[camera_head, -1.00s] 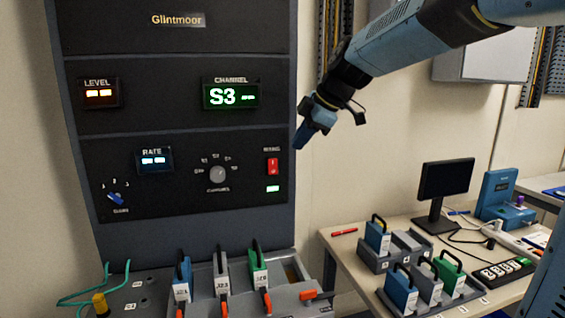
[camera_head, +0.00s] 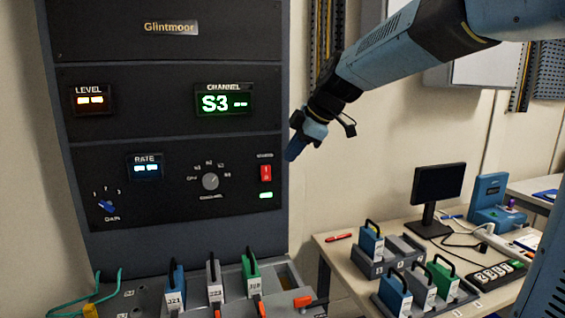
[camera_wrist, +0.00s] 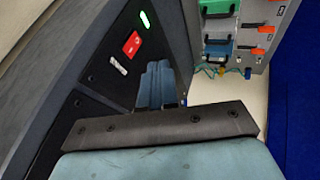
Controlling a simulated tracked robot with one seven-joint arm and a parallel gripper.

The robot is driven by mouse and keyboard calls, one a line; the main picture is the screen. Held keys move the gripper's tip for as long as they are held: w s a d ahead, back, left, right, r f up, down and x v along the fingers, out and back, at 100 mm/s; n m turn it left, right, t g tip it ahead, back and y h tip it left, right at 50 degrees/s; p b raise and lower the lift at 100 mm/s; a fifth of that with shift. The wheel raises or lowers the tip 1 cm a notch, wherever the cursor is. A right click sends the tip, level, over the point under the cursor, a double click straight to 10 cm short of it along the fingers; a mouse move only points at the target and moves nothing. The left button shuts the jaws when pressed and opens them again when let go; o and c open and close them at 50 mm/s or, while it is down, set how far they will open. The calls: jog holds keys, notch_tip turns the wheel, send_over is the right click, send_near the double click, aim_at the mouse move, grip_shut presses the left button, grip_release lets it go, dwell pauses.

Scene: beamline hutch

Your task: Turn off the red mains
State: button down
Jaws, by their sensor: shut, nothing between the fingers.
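The red mains switch (camera_head: 266,173) is a small rocker at the right of the black panel, under a small label. A lit green lamp (camera_head: 266,195) sits just below it. In the wrist view the red switch (camera_wrist: 132,43) and green lamp (camera_wrist: 145,19) show at upper left of the fingers. My gripper (camera_head: 292,153) is shut and empty, up and right of the switch in the head view, apart from it in the picture. Its blue fingers (camera_wrist: 155,85) show in the wrist view. I cannot tell the exact gap to the panel.
The panel also carries a channel knob (camera_head: 210,181), a blue gain knob (camera_head: 107,206) and a green display reading S3 (camera_head: 224,102). Below stand handled modules, such as a green one (camera_head: 251,279). A desk (camera_head: 338,252) with a monitor (camera_head: 437,186) stands at right.

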aim_at(271, 172)
jog(key=x, duration=0.3)
jog(key=w+x, duration=0.1)
jog(key=x, duration=0.3)
jog(key=w+x, duration=0.1)
jog(key=x, duration=0.2)
jog(key=shift+w+a+r, duration=0.15)
jog(key=shift+w+a, duration=0.15)
jog(key=shift+w, duration=0.5)
jog(key=shift+w, duration=0.2)
